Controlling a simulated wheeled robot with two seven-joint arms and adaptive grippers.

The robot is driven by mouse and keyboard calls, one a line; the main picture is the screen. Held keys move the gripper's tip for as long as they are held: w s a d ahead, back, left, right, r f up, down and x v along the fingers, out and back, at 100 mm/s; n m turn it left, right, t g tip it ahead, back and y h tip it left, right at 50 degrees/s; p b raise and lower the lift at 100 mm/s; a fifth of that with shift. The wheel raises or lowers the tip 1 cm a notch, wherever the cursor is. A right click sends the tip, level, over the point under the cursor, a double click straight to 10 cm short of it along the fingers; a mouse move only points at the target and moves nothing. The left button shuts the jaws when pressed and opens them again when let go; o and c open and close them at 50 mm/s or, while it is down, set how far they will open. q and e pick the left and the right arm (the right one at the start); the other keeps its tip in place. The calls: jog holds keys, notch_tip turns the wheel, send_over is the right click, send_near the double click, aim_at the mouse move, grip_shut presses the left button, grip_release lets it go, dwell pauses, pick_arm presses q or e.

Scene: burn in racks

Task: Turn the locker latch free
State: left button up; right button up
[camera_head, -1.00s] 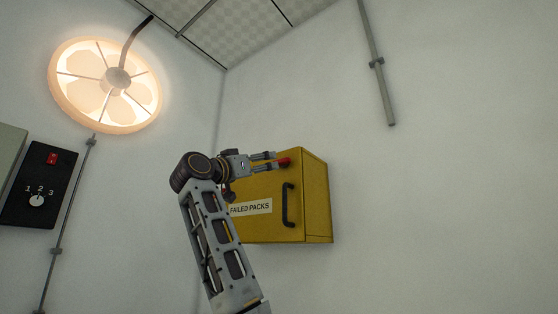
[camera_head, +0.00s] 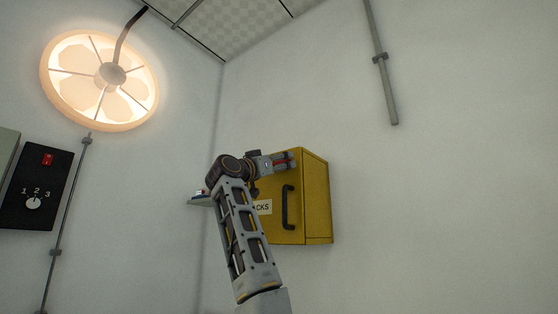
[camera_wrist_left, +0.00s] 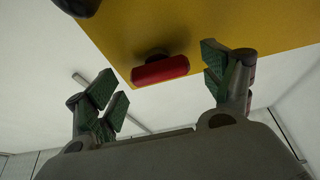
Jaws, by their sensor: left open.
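The yellow locker (camera_head: 316,200) hangs on the wall in the head view, with a black handle (camera_head: 287,207) on its door. Its label is partly hidden by my arm. The red latch (camera_wrist_left: 160,69) sits on the yellow door (camera_wrist_left: 225,25) in the left wrist view, lying nearly level across the picture. My left gripper (camera_head: 287,159) is at the door's upper part, in front of the latch. In the left wrist view its open fingers (camera_wrist_left: 165,88) stand to either side of the latch, apart from it. My right gripper is not in view.
A black switch panel (camera_head: 36,186) with a red switch and a dial is on the left wall. A round glowing lamp (camera_head: 110,75) is above it. A grey conduit (camera_head: 382,75) runs down the wall at upper right. The wall right of the locker is clear.

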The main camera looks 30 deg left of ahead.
pick_arm(q)
jog(key=shift+w+r, duration=0.25)
jog(key=shift+w, duration=0.3)
jog(key=shift+c, duration=0.2)
jog(key=c, duration=1)
